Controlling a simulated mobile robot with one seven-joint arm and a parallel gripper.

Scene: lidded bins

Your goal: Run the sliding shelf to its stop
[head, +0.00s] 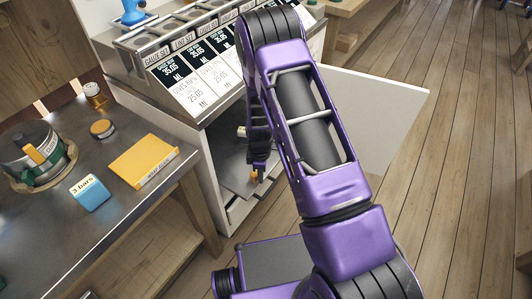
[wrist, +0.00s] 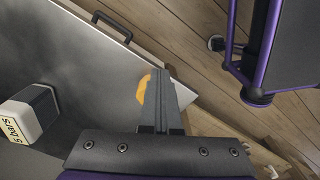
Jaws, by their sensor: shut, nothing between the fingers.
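The sliding shelf (head: 236,178) is a grey panel low in the open cabinet, partly hidden by my arm. In the wrist view its grey surface (wrist: 85,75) fills the upper left, with a pale edge running diagonally. My gripper (head: 260,174) is over the shelf's outer part in the head view. In the wrist view its fingers (wrist: 160,78) are together, with nothing between them, beside an orange piece (wrist: 142,92) near the shelf edge. Whether they touch it I cannot tell. A white and dark block (wrist: 28,118) labelled "5 bars" is on the shelf.
A white door panel (head: 385,115) stands open right of my arm. A dark handle (wrist: 112,24) shows beyond the pale edge. The left bench (head: 120,165) holds a yellow box (head: 143,160), a blue block (head: 89,193) and a round pot (head: 35,160). Wood floor (head: 455,180) is clear at right.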

